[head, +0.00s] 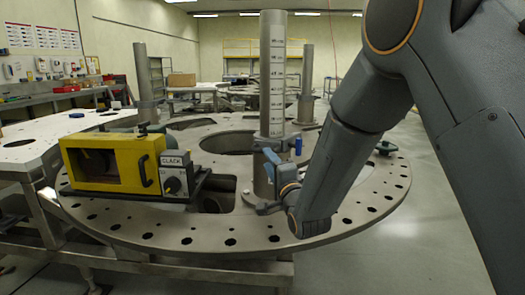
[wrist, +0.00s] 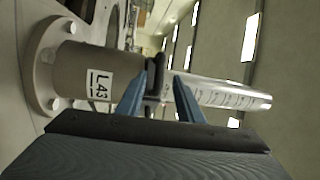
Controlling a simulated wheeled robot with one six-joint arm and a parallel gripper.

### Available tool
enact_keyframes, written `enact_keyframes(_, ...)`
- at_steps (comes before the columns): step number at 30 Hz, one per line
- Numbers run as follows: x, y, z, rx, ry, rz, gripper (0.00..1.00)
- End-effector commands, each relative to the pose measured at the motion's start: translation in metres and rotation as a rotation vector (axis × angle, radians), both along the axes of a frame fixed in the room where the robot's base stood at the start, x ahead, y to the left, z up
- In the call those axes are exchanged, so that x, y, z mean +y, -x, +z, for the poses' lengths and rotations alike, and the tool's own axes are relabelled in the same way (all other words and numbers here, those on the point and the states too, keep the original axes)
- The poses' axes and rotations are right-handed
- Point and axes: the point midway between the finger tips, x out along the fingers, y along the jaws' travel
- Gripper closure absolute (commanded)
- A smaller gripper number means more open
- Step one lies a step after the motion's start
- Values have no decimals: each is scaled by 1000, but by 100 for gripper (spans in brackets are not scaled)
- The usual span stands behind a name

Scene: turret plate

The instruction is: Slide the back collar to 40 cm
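A grey upright post (head: 273,75) with scale labels stands on the round turret plate (head: 235,230). A collar with dark and blue parts (head: 271,143) sits low around it, below the scale. In the wrist view the post (wrist: 225,92) lies sideways, with a flange at left, an L43 label, and the dark collar (wrist: 155,75). My gripper (head: 276,170) is at the post, just below the collar in the head view. In the wrist view my blue fingers (wrist: 160,88) are apart, with the collar between their tips. The scale figures are too small to read.
A yellow box-like unit (head: 112,165) with a control box marked CLACK (head: 174,175) stands on the plate left of the post. Other posts rise at back left (head: 142,75) and back right (head: 307,85). The plate has holes and large openings.

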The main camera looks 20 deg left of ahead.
Motion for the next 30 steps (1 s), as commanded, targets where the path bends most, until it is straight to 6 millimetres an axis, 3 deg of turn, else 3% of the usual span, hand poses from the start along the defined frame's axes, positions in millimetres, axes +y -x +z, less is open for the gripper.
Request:
enact_keyframes(15, 39, -54, 11, -1, 0, -2, 67)
enact_keyframes(26, 42, -59, 11, 0, 3, -1, 67)
enact_keyframes(30, 42, -58, 11, 0, 3, -1, 89)
